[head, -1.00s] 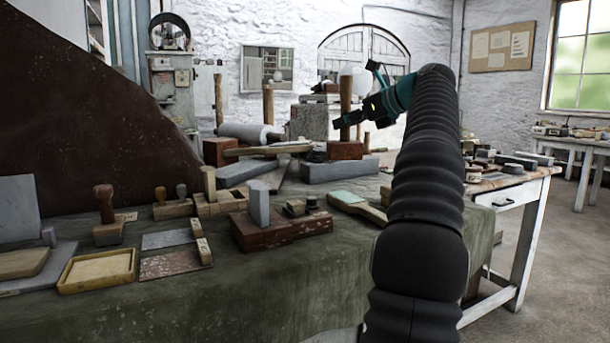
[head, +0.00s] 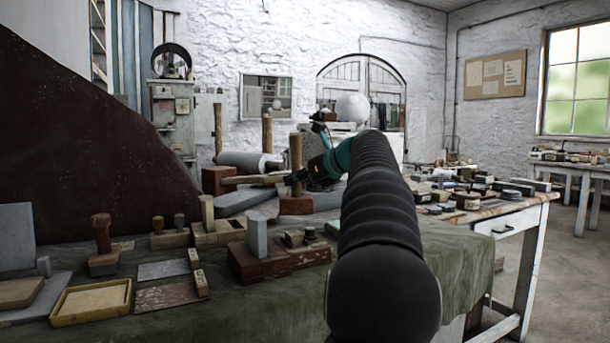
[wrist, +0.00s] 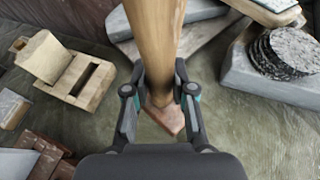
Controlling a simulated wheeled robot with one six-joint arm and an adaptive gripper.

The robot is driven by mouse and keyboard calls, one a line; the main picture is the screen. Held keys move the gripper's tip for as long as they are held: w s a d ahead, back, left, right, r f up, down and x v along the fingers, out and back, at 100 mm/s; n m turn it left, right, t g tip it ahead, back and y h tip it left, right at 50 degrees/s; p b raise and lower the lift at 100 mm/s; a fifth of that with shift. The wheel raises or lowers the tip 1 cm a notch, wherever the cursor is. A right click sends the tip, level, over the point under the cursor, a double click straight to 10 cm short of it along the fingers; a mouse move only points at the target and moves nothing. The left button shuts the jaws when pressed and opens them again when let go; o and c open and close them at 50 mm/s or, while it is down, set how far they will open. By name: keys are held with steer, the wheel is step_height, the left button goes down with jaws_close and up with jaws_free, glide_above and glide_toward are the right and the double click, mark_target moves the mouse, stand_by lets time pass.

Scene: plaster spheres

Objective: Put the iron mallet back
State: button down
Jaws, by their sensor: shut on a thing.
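The mallet I hold has an upright wooden handle (head: 296,150) and a rusty reddish-brown block head (head: 295,205) at its lower end. My gripper (head: 290,179) is shut on the handle, above the head. In the wrist view the handle (wrist: 156,40) passes between the two fingers of my gripper (wrist: 158,85). A little of the brown head (wrist: 168,117) shows below it, over the green cloth. I cannot tell whether the head touches anything.
More upright wooden handles (head: 267,133) stand behind and left. A wooden slotted holder (wrist: 77,78) lies left in the wrist view, and a grey slab with dark discs (wrist: 284,50) right. A red-brown block (head: 283,262) lies nearer. Bare green cloth (head: 235,312) covers the front.

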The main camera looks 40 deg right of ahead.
mark_target(300, 192)
steer(key=shift+f+b, duration=0.6)
steer(key=shift+f, duration=1.2)
steer(key=shift+f, duration=0.1)
steer(key=c, duration=1)
jaws_free()
steer(key=shift+f, duration=0.15)
steer(key=shift+s, duration=0.1)
steer(key=v, duration=1.2)
